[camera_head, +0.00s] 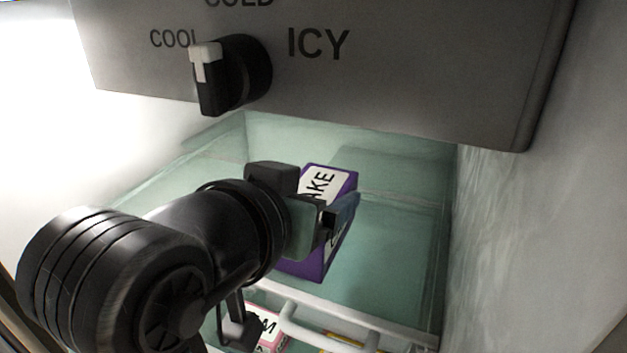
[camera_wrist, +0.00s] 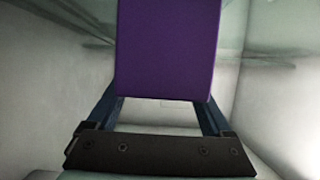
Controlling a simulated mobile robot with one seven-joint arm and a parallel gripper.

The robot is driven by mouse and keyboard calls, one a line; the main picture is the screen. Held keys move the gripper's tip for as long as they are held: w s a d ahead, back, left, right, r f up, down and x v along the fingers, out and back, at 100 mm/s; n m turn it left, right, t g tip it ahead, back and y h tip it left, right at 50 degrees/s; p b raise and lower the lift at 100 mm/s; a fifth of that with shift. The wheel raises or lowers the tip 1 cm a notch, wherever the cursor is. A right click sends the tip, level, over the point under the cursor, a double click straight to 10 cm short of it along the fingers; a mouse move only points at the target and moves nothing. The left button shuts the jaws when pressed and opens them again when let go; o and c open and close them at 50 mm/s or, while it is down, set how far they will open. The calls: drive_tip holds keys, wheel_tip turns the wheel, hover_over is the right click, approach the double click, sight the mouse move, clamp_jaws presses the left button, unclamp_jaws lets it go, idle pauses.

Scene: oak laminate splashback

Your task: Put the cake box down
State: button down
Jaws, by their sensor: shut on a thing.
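The cake box (camera_head: 308,268) is purple with a white label on which "AKE" can be read. It is inside the fridge, over the greenish glass shelf. My gripper (camera_head: 338,212) is shut on it, and my wrist hides part of its left side. In the wrist view the purple box (camera_wrist: 166,50) fills the upper middle, between the two blue fingers of my gripper (camera_wrist: 163,108). I cannot tell whether the underside of the box touches the shelf.
A grey panel with a black dial (camera_head: 234,75) marked COOL, COLD and ICY hangs above. The glass shelf (camera_head: 395,250) is clear to the right, up to the fridge's right wall (camera_head: 520,230). Below are a white rail (camera_head: 330,335) and a pink-and-white package (camera_head: 266,325).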

drive_tip(key=shift+f, duration=0.2)
unclamp_jaws()
drive_tip(key=shift+r, duration=0.1)
drive_tip(key=shift+s+r, duration=0.1)
drive_tip(key=shift+r, duration=0.1)
drive_tip(key=b+v, duration=0.3)
drive_tip(key=v, duration=0.9)
